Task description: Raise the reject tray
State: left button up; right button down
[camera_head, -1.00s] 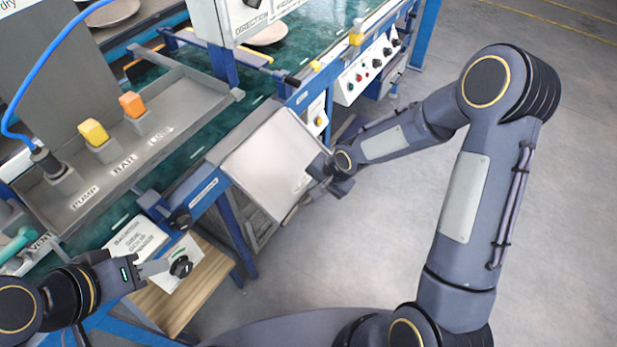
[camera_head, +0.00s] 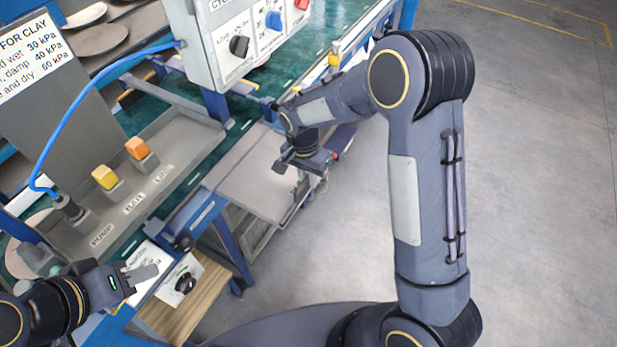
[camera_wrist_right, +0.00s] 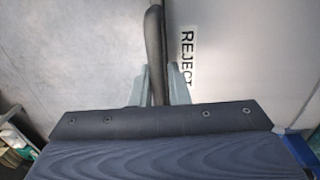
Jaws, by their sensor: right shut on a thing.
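The reject tray (camera_head: 250,182) is a flat grey metal panel at the side of the blue-framed line, left of my right gripper in the head view. In the right wrist view its pale surface (camera_wrist_right: 232,75) fills much of the picture and carries a REJECT label (camera_wrist_right: 187,58). My right gripper (camera_wrist_right: 155,88) is shut on a dark bar handle (camera_wrist_right: 155,30) that runs between its fingers. In the head view my right gripper (camera_head: 298,160) covers part of the tray, and the handle is hidden. My left gripper (camera_head: 145,274) is by the knob panel at lower left; its finger gap is unclear.
A white control box with knobs (camera_head: 235,45) hangs above the green belt. A grey shelf with PUMP, BAIL and LINE labels (camera_head: 135,200) holds a blue-hosed plug and two coloured blocks. A black knob (camera_head: 186,282) is close to my left gripper. The floor at right is clear.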

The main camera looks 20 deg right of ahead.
jog(key=shift+d+r, duration=0.15)
jog(key=shift+r, duration=0.05)
jog(key=c, duration=1.5)
grip_release()
jog(key=shift+w+a+r, duration=0.15)
jog(key=shift+r, duration=1.8)
jog(key=shift+w+a+r, duration=0.1)
jog(key=shift+r, duration=1.85)
